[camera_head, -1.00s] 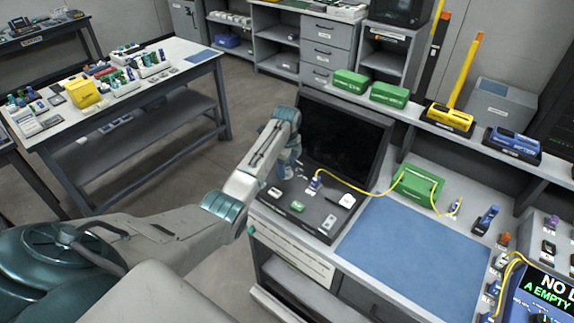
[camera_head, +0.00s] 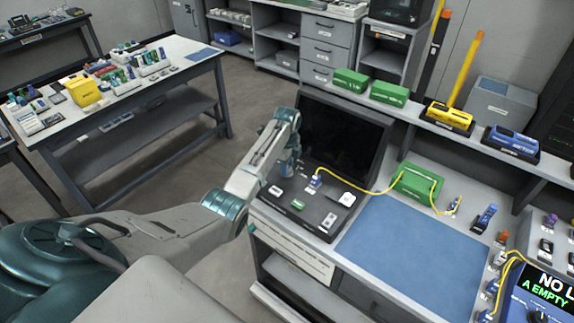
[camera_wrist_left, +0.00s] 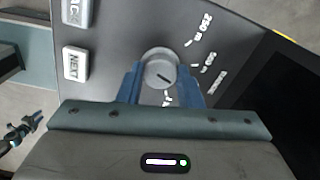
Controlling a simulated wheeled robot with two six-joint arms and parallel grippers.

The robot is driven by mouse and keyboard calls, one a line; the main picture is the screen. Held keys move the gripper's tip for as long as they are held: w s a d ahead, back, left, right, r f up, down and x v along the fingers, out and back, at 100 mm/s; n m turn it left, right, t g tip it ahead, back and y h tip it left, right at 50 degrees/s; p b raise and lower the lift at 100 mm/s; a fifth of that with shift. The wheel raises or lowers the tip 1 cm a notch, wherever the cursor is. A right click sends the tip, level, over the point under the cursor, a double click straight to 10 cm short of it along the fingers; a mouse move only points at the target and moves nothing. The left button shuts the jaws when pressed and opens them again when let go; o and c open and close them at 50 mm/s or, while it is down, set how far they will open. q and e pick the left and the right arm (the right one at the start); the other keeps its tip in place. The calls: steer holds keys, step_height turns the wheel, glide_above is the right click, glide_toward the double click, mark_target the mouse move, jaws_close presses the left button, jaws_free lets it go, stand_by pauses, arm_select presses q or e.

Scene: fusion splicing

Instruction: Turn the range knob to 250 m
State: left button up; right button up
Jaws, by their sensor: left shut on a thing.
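The range knob (camera_wrist_left: 161,74) is a round grey dial with a dark pointer line, on a dark panel in the left wrist view. My left gripper (camera_wrist_left: 162,84) is shut on it, with one blue finger on each side. Range marks stand around the knob: "250 m" (camera_wrist_left: 205,26) at the upper right, another mark below it, and one at the knob's lower side partly hidden by the gripper. The pointer line slants from upper left to lower right. In the head view my left gripper (camera_head: 288,164) is at the console's left part and hides the knob. My right gripper is not in view.
The console's dark screen (camera_head: 342,138) rises behind the panel. A yellow cable (camera_head: 358,188) runs from the panel to a green box (camera_head: 417,183). Light buttons (camera_wrist_left: 75,64) sit left of the knob. A blue mat (camera_head: 397,240) lies clear to the right.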

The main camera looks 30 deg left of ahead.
arm_select(q)
steer(key=n+p, duration=0.2)
steer(key=n, duration=0.1)
steer(key=shift+r, duration=0.25)
steer(key=n+p, duration=0.2)
steer(key=n, duration=0.1)
steer(key=shift+n, duration=0.3)
steer(key=n+p, duration=0.2)
steer(key=n, duration=0.2)
steer(key=shift+f, duration=0.1)
steer(key=shift+n+p, duration=0.8)
steer(key=shift+n, duration=1.7)
steer(key=o, duration=1)
steer(key=shift+f, duration=0.1)
step_height(320, 180, up, 11)
steer(key=shift+f+b, duration=0.1)
steer(key=shift+b, duration=1.1)
